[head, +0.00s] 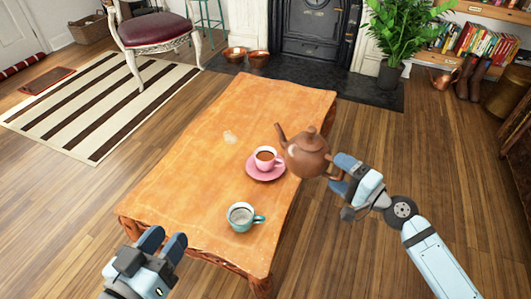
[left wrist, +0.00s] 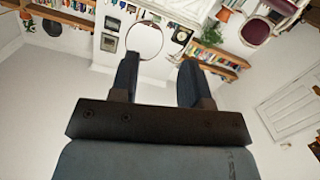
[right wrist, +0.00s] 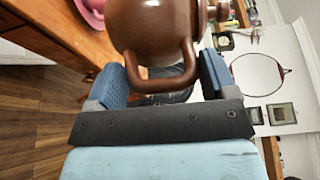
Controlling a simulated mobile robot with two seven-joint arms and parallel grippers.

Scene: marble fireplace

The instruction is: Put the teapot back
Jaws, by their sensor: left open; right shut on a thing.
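A brown teapot (head: 307,153) is held by its handle in my right gripper (head: 340,179), near the right edge of the wooden table (head: 190,185). Its spout points left, toward the pink cup. In the right wrist view the teapot (right wrist: 155,25) fills the top middle, with its handle between the fingers of my right gripper (right wrist: 165,80). I cannot tell whether its base touches anything. My left gripper (head: 163,240) is open and empty at the table's front left. In the left wrist view its fingers (left wrist: 157,80) are apart with nothing between them.
A pink cup (head: 266,158) with dark liquid stands on a pink saucer (head: 253,172). A teal cup (head: 241,216) stands nearer me. A pale mark (head: 229,137) lies on the tabletop. The table's left half is mostly clear. A plant (head: 400,35) and copper bowls (head: 258,59) are beyond.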

